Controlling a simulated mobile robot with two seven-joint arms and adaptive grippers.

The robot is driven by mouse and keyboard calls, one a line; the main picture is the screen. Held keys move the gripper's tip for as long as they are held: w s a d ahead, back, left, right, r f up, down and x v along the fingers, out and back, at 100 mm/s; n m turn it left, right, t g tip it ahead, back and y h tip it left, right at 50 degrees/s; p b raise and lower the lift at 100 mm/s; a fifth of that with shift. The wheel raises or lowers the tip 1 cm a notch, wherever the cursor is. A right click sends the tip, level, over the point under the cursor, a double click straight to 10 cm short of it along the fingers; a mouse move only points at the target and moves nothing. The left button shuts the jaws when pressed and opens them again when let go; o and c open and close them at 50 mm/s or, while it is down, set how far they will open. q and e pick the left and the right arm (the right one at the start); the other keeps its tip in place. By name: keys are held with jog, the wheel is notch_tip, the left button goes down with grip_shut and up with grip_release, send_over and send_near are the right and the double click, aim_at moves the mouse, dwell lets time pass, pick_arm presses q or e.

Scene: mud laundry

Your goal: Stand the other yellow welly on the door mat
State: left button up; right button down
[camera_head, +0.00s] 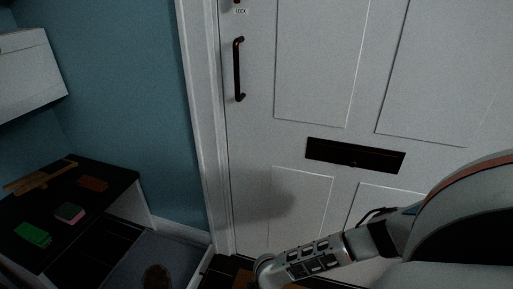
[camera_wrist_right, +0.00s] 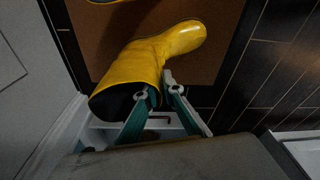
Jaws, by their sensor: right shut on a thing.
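In the right wrist view, a yellow welly (camera_wrist_right: 135,68) has its dark opening towards me and its toe pointing up and right. My right gripper (camera_wrist_right: 156,90) is shut on the rim of its shaft. The welly is over the brown door mat (camera_wrist_right: 215,70), which has a dark border. I cannot tell whether its sole touches the mat. A second yellow piece (camera_wrist_right: 106,1), probably the other welly, is cut off at the top edge. In the head view my right arm reaches down to the bottom edge and its gripper is out of frame. My left gripper is not in view.
A white door (camera_head: 290,120) with a dark handle (camera_head: 238,70) and letter slot (camera_head: 355,155) stands ahead. At left, a dark-topped bench (camera_head: 105,180) holds a green block (camera_head: 33,235), a pink-and-green sponge (camera_head: 70,212) and brushes. Dark tiles (camera_wrist_right: 262,70) right of the mat are clear.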

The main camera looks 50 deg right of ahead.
jog(key=shift+f, duration=0.1)
jog(key=shift+f, duration=0.6)
dwell(0.5)
jog(key=shift+f, duration=0.25)
jog(key=c, duration=2.1)
grip_release()
jog(key=o, duration=0.5)
